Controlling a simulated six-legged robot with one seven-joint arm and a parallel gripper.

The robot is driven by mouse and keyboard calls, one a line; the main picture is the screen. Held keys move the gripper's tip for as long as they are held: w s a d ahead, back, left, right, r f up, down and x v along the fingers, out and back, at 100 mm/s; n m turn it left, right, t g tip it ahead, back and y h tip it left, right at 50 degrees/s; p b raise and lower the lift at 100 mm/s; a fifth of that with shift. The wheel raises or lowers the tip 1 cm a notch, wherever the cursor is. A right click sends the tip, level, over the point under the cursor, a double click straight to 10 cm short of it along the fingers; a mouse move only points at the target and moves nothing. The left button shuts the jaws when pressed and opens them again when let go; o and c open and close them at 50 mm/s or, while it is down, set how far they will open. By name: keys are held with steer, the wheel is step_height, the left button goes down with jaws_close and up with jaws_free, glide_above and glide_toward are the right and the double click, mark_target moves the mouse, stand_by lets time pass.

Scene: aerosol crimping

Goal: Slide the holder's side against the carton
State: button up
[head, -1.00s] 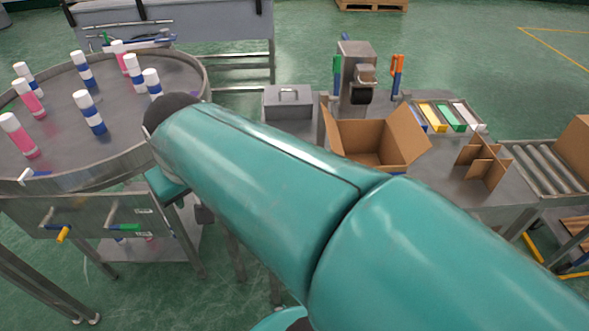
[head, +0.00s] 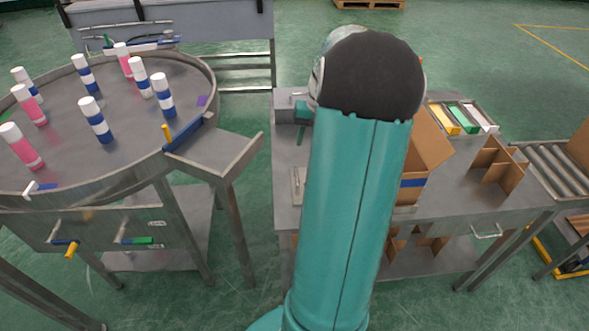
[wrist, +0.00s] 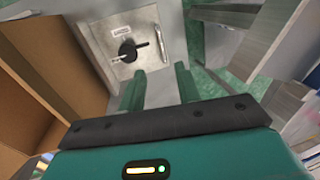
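The open brown carton (head: 428,140) stands on the steel bench, partly hidden behind my arm in the head view. Its brown cardboard walls (wrist: 30,95) fill the left side of the wrist view. My gripper (wrist: 160,85) shows two teal fingers spread apart, with only a grey surface visible between them. It is to the right of the cardboard in the wrist view. Beyond the fingers lies a grey panel (wrist: 105,45) with a black knob and a bar handle. I cannot tell which thing is the holder; nothing clearly shows as one.
A grey toolbox (head: 285,104) stands at the bench's back left. A cardboard divider (head: 497,165) and coloured bins (head: 460,117) are at the right, before a roller conveyor (head: 555,168). A round table (head: 60,125) with several cans stands at the left.

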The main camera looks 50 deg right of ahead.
steer(key=f, duration=0.4)
steer(key=w+a+f, duration=0.1)
steer(key=f, duration=0.3)
steer(key=w+f, duration=0.1)
steer(key=f, duration=0.4)
steer(key=shift+a, duration=0.35)
jaws_close()
